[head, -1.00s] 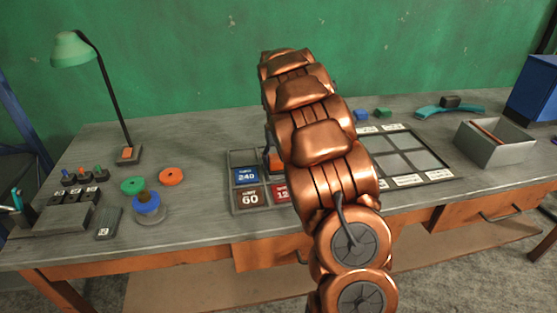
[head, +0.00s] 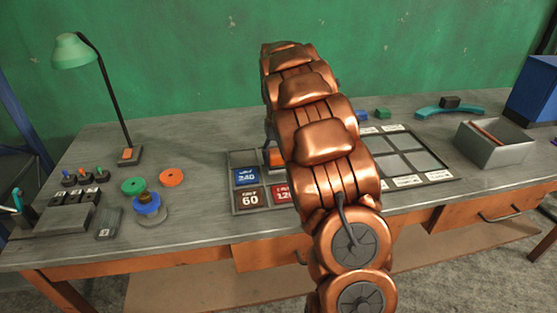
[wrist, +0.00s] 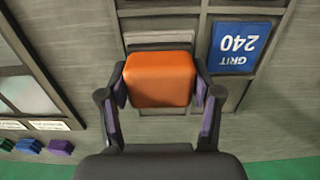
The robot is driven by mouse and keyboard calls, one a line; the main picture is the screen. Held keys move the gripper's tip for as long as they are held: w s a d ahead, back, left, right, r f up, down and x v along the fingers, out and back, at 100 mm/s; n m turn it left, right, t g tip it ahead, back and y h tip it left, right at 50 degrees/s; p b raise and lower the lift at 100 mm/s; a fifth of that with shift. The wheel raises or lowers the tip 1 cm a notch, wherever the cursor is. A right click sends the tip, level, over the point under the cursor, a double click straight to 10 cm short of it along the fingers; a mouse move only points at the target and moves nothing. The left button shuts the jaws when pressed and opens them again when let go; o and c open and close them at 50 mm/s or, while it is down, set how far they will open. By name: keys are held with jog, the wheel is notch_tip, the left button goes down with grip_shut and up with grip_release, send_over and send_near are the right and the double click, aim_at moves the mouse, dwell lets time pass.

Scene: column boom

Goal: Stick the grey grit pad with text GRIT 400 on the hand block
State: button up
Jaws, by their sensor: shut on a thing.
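My gripper (wrist: 160,92) is shut on an orange block (wrist: 160,78), which looks like the hand block; one finger lies along each side. The block is over one compartment of a pad tray (wrist: 276,62). A pale grey flat strip (wrist: 160,38) shows past the block's edge in that compartment; it may be the grey pad, but no text on it is visible. I cannot tell whether block and strip touch. In the head view my arm hides most of the orange block (head: 275,158). The tray (head: 232,183) also holds blue GRIT 240 (head: 246,177), brown 60 (head: 249,197) and red pads.
A second tray with pale panels (head: 424,161) lies to the right in the head view. Beyond it are an open grey box (head: 480,156) and a teal curved piece (head: 440,112). A lamp (head: 128,155) and coloured rings (head: 171,177) stand on the left.

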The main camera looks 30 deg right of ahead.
notch_tip(320, 180, up, 4)
jog(key=shift+w+r+p, duration=0.1)
jog(key=shift+r+p, duration=0.1)
jog(key=shift+p, duration=0.35)
jog(key=shift+r, duration=0.4)
